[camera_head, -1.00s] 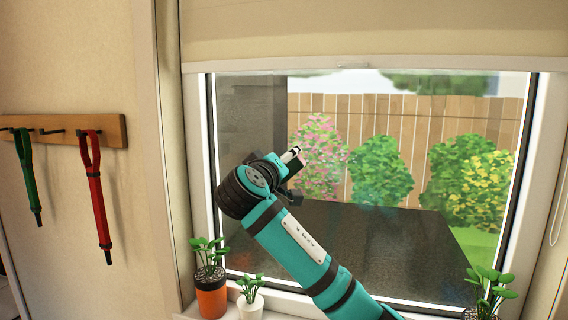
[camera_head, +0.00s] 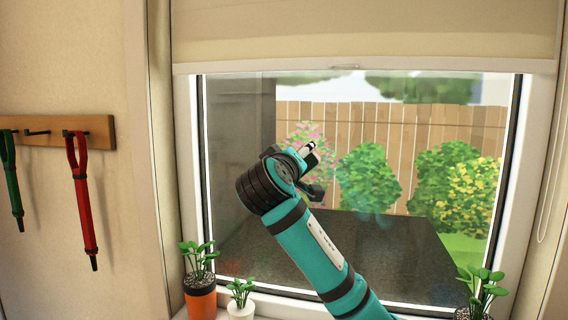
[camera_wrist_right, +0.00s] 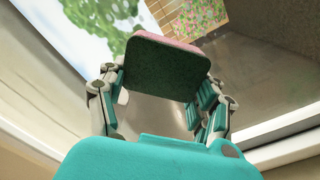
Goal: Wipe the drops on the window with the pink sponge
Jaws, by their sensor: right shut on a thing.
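The window (camera_head: 420,245) fills the middle of the head view. I cannot make out distinct drops on it; a faint bluish haze shows on the glass right of my arm. My right arm reaches up from the bottom in front of the glass, and its wrist hides most of the gripper and the sponge there. In the right wrist view my right gripper (camera_wrist_right: 160,92) is shut on the sponge (camera_wrist_right: 153,68), which shows a dark green face and a thin pink top edge. The sponge is close to the glass; I cannot tell if it touches. My left gripper is out of view.
Potted plants stand on the sill: an orange pot (camera_head: 200,302) and a white pot (camera_head: 240,308) at left, another plant (camera_head: 482,285) at right.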

